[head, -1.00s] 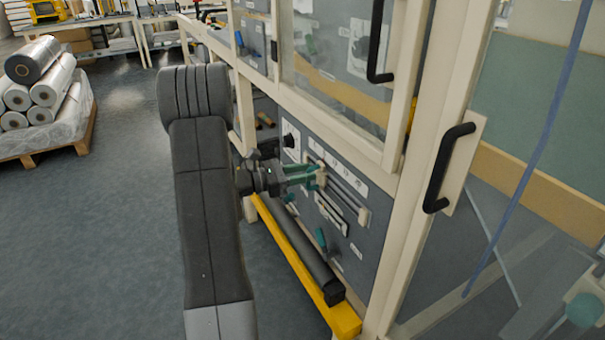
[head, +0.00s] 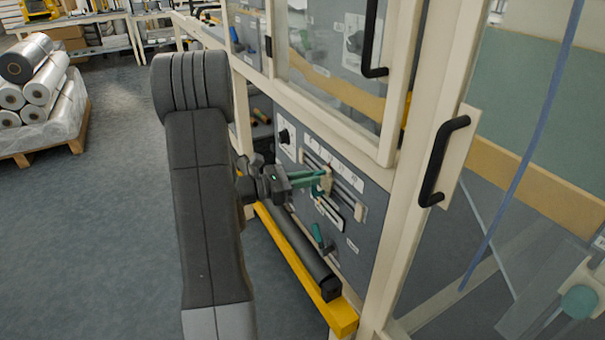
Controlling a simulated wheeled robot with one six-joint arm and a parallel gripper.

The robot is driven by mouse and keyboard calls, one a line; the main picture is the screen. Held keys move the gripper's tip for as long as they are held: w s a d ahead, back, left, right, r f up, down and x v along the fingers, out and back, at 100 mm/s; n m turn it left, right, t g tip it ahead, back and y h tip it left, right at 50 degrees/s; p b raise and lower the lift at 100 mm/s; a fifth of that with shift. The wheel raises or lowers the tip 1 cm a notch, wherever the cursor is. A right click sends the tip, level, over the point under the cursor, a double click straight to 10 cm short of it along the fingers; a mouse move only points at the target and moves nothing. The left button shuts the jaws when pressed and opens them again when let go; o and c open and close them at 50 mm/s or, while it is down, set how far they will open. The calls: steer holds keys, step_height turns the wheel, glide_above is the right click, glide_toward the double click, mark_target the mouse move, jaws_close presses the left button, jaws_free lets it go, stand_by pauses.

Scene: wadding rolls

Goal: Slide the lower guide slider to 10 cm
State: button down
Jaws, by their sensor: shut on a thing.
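My gripper (head: 318,183) has teal fingers and is shut on the cream guide slider (head: 326,180) on the grey machine panel. The slider sits on a pair of dark slanting rails (head: 346,190), with a cream end block (head: 360,213) at their lower right. The fingers hide part of the slider and the rails. The scale marks are too small to read. A white plate with a dark slot (head: 329,213) lies just below the rails.
A teal-handled lever (head: 317,234) and a black knob (head: 284,136) are on the same panel. A dark roller (head: 305,256) and a yellow beam (head: 300,270) run below. A cream post with a black handle (head: 438,160) stands to the right. Wrapped rolls (head: 38,80) lie on a pallet at left.

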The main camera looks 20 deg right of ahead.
steer(key=c, duration=1.5)
jaws_free()
steer(key=shift+o, duration=0.2)
steer(key=w+a+p, duration=0.1)
steer(key=a, duration=1.2)
steer(key=shift+w+a, duration=0.3)
steer(key=shift+a, duration=0.05)
steer(key=s+d+b, duration=0.1)
steer(key=d, duration=1.2)
steer(key=shift+s+d, duration=0.25)
steer(key=shift+d, duration=0.1)
steer(key=shift+s+a, duration=0.1)
steer(key=shift+s, duration=0.05)
